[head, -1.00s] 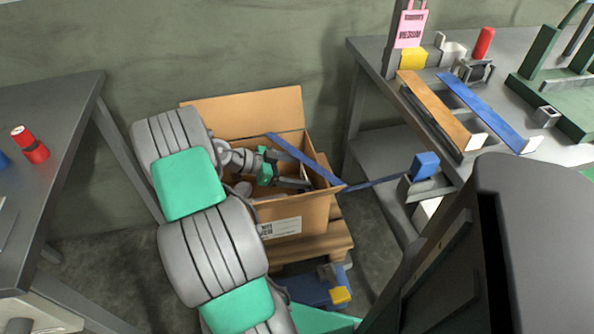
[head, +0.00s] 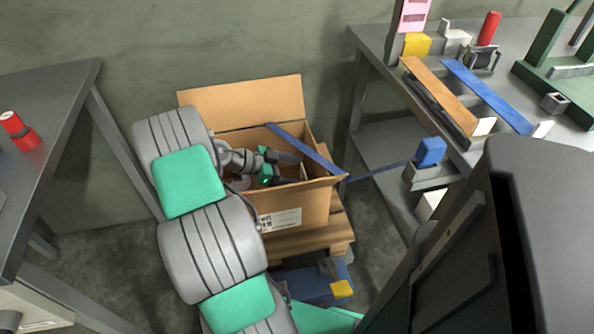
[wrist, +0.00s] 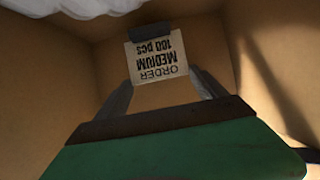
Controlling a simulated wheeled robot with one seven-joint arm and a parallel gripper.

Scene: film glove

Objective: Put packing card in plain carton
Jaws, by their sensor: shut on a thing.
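The plain carton (head: 312,206) stands open on a wooden pallet, its back flap raised and a white printed label on its front. My gripper (head: 292,170) is inside the carton, with its fingers partly below the rim. In the wrist view, my gripper (wrist: 158,88) is shut on the packing card (wrist: 157,62), a pale card printed "ORDER MEDIUM 100 pcs" with a dark strip along one edge. Brown carton walls (wrist: 270,50) surround it. The card is hidden in the head view, and I cannot tell whether it touches the carton floor.
A blue strap (head: 305,150) crosses the carton's opening at its right side. A pale, wrinkled thing (wrist: 95,8) lies inside the carton. Grey tables stand left (head: 60,100) and right (head: 365,42); the right one carries boards and fixtures.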

